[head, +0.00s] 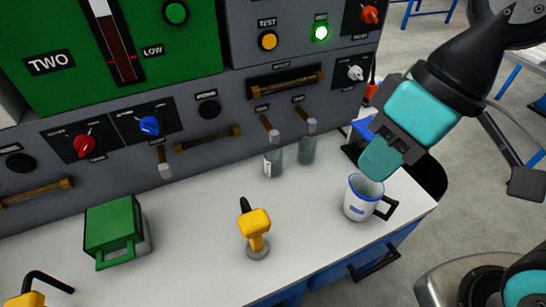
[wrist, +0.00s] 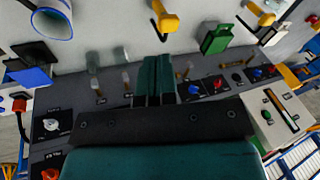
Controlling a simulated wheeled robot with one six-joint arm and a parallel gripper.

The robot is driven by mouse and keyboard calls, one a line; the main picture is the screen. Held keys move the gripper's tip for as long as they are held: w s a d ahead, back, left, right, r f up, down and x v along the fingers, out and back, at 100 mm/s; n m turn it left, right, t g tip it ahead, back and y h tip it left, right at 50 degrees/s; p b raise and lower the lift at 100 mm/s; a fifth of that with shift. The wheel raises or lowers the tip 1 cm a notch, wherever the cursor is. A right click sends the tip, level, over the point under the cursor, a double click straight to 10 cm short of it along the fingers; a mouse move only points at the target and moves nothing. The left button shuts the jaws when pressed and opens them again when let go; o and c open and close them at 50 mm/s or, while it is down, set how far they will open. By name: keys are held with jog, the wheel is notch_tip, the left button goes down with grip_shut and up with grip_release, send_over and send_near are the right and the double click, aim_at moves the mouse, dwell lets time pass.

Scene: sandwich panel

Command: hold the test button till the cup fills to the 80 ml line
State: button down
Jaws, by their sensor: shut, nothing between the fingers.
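The yellow round button (head: 268,40) under the TEST label is on the upper grey panel in the head view. Two clear cylindrical vessels, left (head: 273,163) and right (head: 307,152), stand against the panel below levers. The left one has a small white label; I cannot read a fill line or level. A white mug (head: 364,198) with a blue rim stands upright at the counter's right; it also shows in the wrist view (wrist: 52,22). My gripper (head: 378,162) is shut and empty above the mug, well right of and below the button. Its fingers (wrist: 155,78) are together in the wrist view.
A lit green button (head: 320,32) is right of TEST. Red (head: 370,14) and white (head: 355,72) knobs are further right. A wooden-handled bar (head: 286,84) sticks out below. A yellow-handled tool (head: 255,228) and a green box (head: 112,228) stand on the white counter, with clear space between them.

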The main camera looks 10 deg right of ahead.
aim_at(269, 41)
jog(key=w+a+n+t+y+p, duration=0.1)
jog(key=w+a+n+t+p, duration=0.1)
jog(key=w+n+p, duration=0.5)
jog(key=w+a+f+n+t+y+p, duration=0.1)
jog(key=w+a+n+t+p, duration=0.2)
jog(key=w+n, duration=1.1)
jog(key=w+t+p, duration=0.2)
jog(key=w+p, duration=0.1)
jog(key=p, duration=0.1)
jog(key=shift+w+n+p, duration=0.2)
jog(key=shift+n+p, duration=0.1)
jog(key=shift+p, duration=0.05)
jog(key=shift+w, duration=0.1)
jog(key=shift+w+a+f+p, duration=0.1)
jog(key=shift+w+a+p, duration=0.3)
jog(key=shift+w, duration=0.95)
jog(key=shift+w+a+r+p, duration=0.1)
jog(key=shift+w+a+p, duration=0.25)
jog(key=shift+w, duration=1.05)
jog(key=shift+w+a+f+p, duration=0.15)
jog(key=shift+w+a, duration=0.4)
jog(key=shift+w, duration=0.8)
